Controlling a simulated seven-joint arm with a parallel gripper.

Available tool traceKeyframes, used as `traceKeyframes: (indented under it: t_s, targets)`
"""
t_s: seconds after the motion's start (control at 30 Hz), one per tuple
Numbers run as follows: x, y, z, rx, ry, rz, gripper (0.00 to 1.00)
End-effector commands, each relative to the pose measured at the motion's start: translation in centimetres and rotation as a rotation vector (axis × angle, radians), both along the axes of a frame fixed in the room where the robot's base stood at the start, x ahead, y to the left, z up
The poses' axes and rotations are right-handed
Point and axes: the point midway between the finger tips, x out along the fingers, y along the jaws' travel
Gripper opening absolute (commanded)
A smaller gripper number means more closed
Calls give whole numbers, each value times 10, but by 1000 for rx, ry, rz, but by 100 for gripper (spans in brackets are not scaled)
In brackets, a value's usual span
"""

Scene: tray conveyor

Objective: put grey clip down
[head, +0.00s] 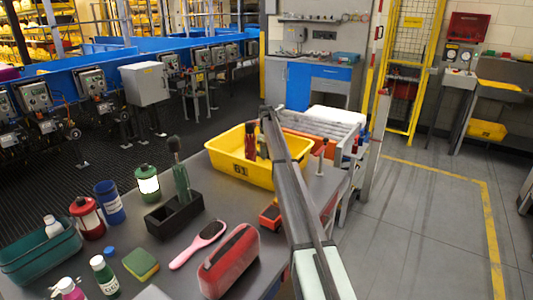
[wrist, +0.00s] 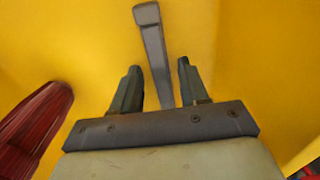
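The grey clip (wrist: 152,50) is a long, narrow grey piece with a wider bent end, seen in the wrist view. It lies against the yellow inside of the bin. My gripper (wrist: 157,78) is open around it, with one finger on each side and a visible gap to each finger. Whether the clip rests fully on the bin floor I cannot tell. In the head view the yellow bin (head: 226,162), marked 61, stands on the dark table, partly behind my arm. I cannot make out the clip or my fingertips there.
A dark red ribbed object (wrist: 35,120) lies left of my gripper in the bin. On the table are a black holder (head: 175,214) with a brush, a pink hairbrush (head: 200,243), a red case (head: 229,262), a sponge (head: 141,264) and several bottles. A teal bin (head: 38,256) is at left.

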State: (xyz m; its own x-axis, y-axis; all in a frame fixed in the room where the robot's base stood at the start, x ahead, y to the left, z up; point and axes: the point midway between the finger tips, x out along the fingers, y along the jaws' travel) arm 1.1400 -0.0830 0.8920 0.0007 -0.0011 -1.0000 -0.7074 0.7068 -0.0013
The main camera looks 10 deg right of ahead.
Motion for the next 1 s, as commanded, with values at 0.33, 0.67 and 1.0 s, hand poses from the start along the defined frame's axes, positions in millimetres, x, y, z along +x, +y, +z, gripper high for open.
traceKeyframes:
  t_s: [0.33,0.67,1.0]
  targets:
    - [0,0,3,0,0,0,48]
    - [1,0,52,0,-1,0,48]
    - [1,0,106,0,-1,0,48]
